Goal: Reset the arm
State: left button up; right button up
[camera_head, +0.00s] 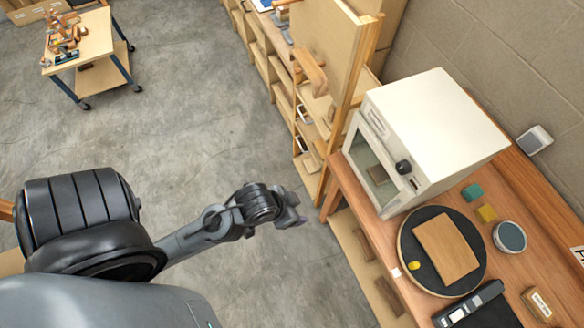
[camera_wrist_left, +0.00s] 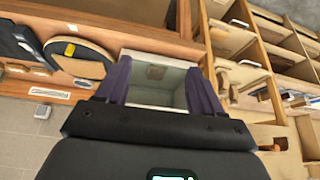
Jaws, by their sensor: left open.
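My left arm (camera_head: 215,225) reaches out over the grey floor in the head view, to the left of the wooden bench. Past the fingers is the white oven (camera_wrist_left: 152,54). My right gripper is not in view.
The white oven (camera_head: 432,125) stands on the wooden bench (camera_head: 515,205). In front of it, a curved wood sheet (camera_head: 446,248) lies on a round black plate (camera_head: 412,232). Shelves (camera_head: 268,62) line the wall. A wheeled cart (camera_head: 82,48) stands far left. The floor between is clear.

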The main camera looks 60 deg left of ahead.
pick_arm(q)
jog(key=shift+s, duration=0.15)
jog(key=shift+s+a+f+g, duration=0.1)
jog(key=shift+s+f+g, duration=0.15)
jog(key=shift+s+g, duration=0.3)
jog(key=shift+s+f+g, duration=0.2)
jog(key=shift+s+g, duration=0.15)
jog(key=shift+s, duration=0.4)
